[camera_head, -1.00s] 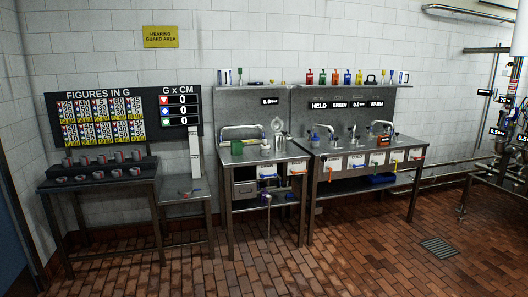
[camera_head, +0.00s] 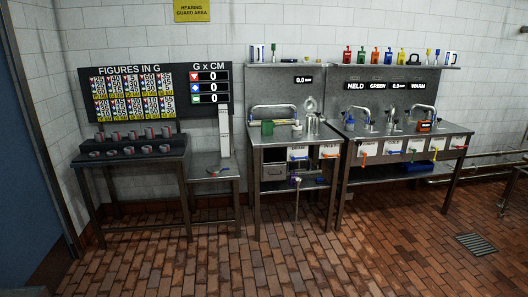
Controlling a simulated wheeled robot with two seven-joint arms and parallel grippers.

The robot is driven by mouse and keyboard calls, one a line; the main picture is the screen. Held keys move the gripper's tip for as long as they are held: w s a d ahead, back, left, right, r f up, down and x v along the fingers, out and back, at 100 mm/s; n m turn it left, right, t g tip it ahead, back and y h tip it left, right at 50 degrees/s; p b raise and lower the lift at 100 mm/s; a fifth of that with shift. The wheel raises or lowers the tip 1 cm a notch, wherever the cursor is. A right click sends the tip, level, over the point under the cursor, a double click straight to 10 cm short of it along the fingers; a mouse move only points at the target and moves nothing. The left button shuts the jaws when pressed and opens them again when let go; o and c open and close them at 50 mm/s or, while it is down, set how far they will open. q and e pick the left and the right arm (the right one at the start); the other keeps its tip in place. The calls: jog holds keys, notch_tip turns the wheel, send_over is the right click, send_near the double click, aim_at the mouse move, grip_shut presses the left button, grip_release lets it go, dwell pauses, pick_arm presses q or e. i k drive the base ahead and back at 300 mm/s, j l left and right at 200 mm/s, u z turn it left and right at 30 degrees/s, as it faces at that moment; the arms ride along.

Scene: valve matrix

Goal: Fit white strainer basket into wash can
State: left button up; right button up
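Neither of my grippers is in the head view. On the middle steel sink bench (camera_head: 275,139), a small green vessel (camera_head: 267,128) stands at the left. A pale rounded item (camera_head: 310,104) shows at the right of the same bench, above small metal vessels (camera_head: 312,123). At this distance I cannot tell which of these is the white strainer basket or the wash can. I cannot see whether anything sits inside the vessels.
A weights stand (camera_head: 130,148) and a small side table (camera_head: 214,170) are at the left. A second sink bench (camera_head: 400,138) with coloured valve handles is at the right. A shelf (camera_head: 350,66) holds coloured bottles. The brick floor (camera_head: 270,265) in front is clear, with a drain grate (camera_head: 477,244) at the right.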

aim_at(266, 126)
jog(key=i, duration=2.35)
jog(key=i+l, duration=0.1)
jog(key=i, duration=2.25)
jog(key=j+u, duration=0.05)
jog(key=j, duration=0.05)
